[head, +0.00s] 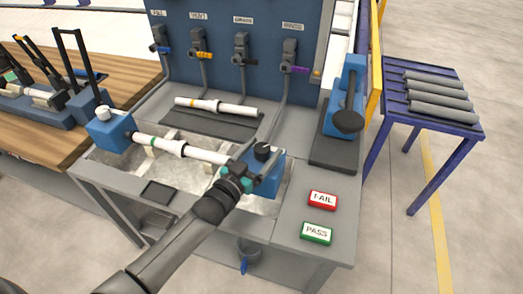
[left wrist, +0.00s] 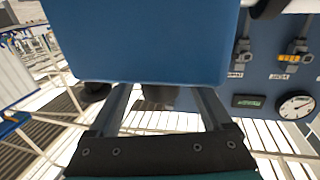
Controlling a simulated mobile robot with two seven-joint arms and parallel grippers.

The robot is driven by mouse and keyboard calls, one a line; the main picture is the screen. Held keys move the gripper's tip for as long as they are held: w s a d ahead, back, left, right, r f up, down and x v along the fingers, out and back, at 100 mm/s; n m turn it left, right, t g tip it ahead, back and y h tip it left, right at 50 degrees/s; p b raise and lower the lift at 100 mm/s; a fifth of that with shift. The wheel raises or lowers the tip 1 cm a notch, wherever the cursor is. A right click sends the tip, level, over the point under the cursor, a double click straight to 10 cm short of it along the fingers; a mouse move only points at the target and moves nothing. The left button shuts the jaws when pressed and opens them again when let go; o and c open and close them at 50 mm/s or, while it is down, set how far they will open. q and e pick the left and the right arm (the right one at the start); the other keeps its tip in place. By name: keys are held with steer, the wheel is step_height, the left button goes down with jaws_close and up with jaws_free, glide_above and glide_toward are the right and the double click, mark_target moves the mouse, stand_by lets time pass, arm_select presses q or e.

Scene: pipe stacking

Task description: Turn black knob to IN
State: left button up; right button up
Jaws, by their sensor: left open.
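A black knob (head: 263,150) sits on top of the right blue clamp block (head: 268,178) at the end of the test trough. My left gripper (head: 241,172) is at the left side of this block, close to the knob, partly hiding the block. In the left wrist view my left gripper (left wrist: 164,100) has its two fingers spread apart, with a large blue surface (left wrist: 145,40) filling the view in front of them. Whether the fingers touch the block cannot be told. No IN marking is readable. My right gripper is not in view.
A white pipe (head: 185,149) runs from the left blue block (head: 110,130) toward the gripper. Another white pipe (head: 215,106) lies on a dark mat behind. FAIL (head: 322,200) and PASS (head: 316,233) buttons sit at right. A blue device with a black ball (head: 347,121) stands behind them.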

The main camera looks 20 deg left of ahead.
arm_select(q)
jaws_close()
stand_by(0.6)
steer(key=shift+m+h, duration=0.3)
steer(key=shift+h, duration=0.1)
steer(key=shift+a+f+m+g+h+b, duration=0.15)
steer(key=shift+m+g+h+b, duration=0.85)
steer(key=shift+m+h+b, duration=0.55)
steer(key=m+g+h+b, duration=0.1)
steer(key=h+b, duration=0.1)
steer(key=h, duration=0.1)
steer(key=shift+m+g, duration=0.25)
steer(key=shift+g, duration=0.15)
steer(key=shift+m+g+h+b, duration=0.5)
steer(key=shift+g+h+b, duration=0.15)
steer(key=shift+g+b, duration=0.05)
